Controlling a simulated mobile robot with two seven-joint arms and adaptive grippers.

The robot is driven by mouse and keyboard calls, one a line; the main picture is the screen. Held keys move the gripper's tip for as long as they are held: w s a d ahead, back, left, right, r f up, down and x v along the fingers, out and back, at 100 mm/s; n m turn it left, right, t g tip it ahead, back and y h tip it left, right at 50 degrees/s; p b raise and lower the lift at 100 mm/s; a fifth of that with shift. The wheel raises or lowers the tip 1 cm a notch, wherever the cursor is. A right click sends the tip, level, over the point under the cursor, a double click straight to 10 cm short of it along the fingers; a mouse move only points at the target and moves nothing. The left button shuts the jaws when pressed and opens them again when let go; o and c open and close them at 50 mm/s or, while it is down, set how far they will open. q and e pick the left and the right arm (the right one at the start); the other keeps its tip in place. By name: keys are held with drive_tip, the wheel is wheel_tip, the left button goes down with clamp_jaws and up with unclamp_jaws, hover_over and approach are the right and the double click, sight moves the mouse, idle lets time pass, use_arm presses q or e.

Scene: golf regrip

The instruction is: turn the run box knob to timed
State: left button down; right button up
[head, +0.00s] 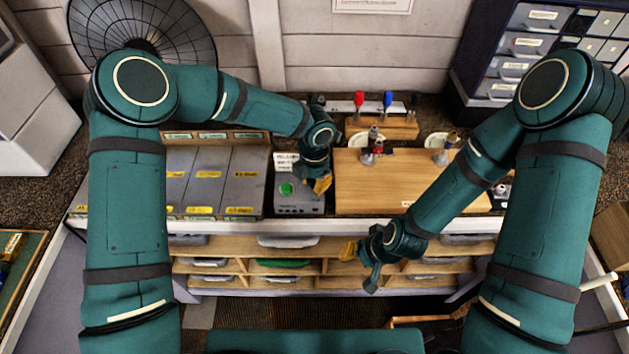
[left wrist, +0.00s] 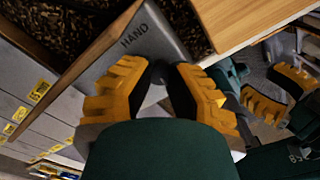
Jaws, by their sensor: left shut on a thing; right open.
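The grey run box (head: 299,208) stands on the bench left of the wooden board, with a green button (head: 286,188) on its top. My left gripper (head: 320,184) is at the right side of the box, shut on the knob. In the left wrist view its yellow fingers (left wrist: 158,88) close in over the box top (left wrist: 150,42), next to the printed word HAND. The knob is mostly hidden between the fingers, so its pointer setting cannot be read. My right gripper (head: 360,262) is open and empty, in front of the bench edge and above the lower shelves.
Grey bins (head: 205,180) with yellow labels stand left of the box. The wooden board (head: 385,190) lies to the right, with small metal parts (head: 372,145) at its back. Behind it is a rack (head: 385,127) with red- and blue-handled tools. Shelves (head: 285,265) sit below the bench.

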sight(314, 184)
use_arm(q)
drive_tip(key=shift+s+f, duration=0.2)
drive_tip(key=shift+f, duration=0.1)
drive_tip(key=c, duration=0.8)
unclamp_jaws()
drive_tip(key=shift+w, duration=0.1)
drive_tip(key=shift+r, duration=0.15)
drive_tip(key=shift+w+r, duration=0.1)
drive_tip(key=shift+r, duration=0.15)
wheel_tip(314, 184, up, 12)
drive_tip(key=shift+f, duration=0.25)
